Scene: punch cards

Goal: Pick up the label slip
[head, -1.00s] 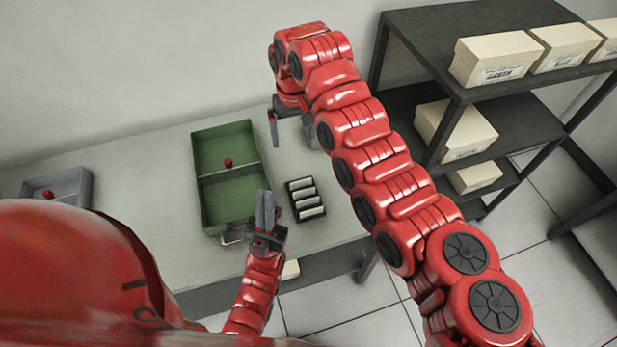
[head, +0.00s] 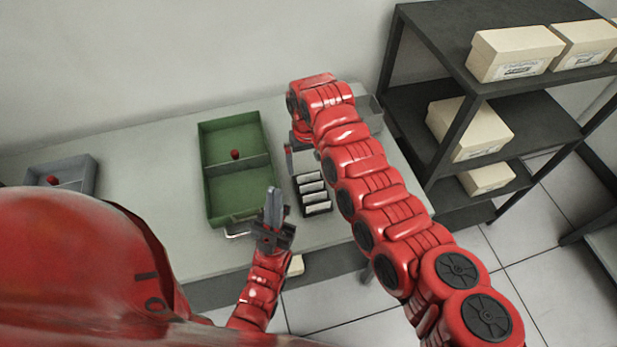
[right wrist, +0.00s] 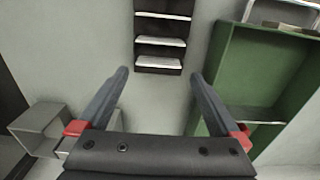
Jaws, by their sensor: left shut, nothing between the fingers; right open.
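A black rack (head: 318,213) with several white label slips (head: 314,187) lies on the grey table, right of the green tray. In the right wrist view the rack (right wrist: 160,52) is at the top centre, with its white slips (right wrist: 160,41) in a row. My right gripper (head: 303,165) is open and empty, just behind the rack in the head view and partly hidden by its arm. In the right wrist view its fingers (right wrist: 158,77) are apart, with bare table between them. My left gripper (head: 273,204) is shut and empty, by the front right corner of the green tray.
The green tray (head: 205,190) has a divider and a red knob-like object (head: 236,154). A grey bin (head: 372,112) stands behind my right arm, another (head: 88,178) at far left. A dark shelf (head: 548,135) with cream boxes (head: 517,53) stands right. Table between left bin and tray is clear.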

